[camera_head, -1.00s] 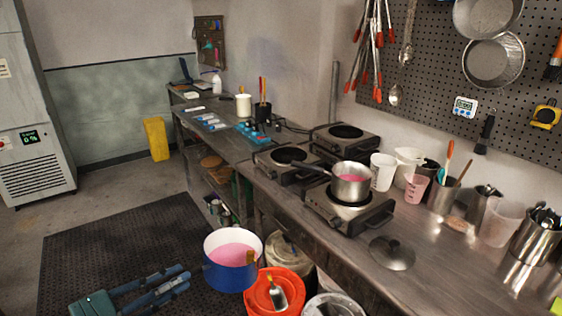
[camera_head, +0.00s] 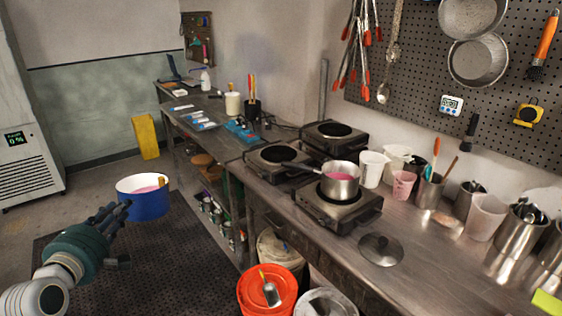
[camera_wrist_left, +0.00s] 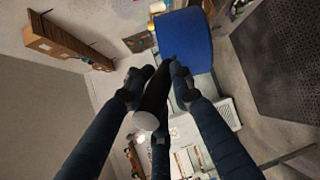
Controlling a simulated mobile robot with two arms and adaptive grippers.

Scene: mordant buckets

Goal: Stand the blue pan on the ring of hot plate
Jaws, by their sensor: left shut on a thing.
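The blue pan (camera_head: 143,207) has pink liquid inside and is held up in the air over the dark floor mat, left of the bench. My left gripper (camera_head: 117,213) is shut on the pan's black handle; in the left wrist view the fingers (camera_wrist_left: 158,95) close around the handle, with the blue pan (camera_wrist_left: 187,42) beyond them. The left and back rings are bare. My right gripper is not in view.
A steel saucepan (camera_head: 340,190) with pink liquid stands on the front hot plate, its handle reaching over the left plate. A loose lid (camera_head: 380,249) lies on the bench (camera_head: 425,285). Cups and utensil pots line the wall side. An orange bucket (camera_head: 252,296) stands below.

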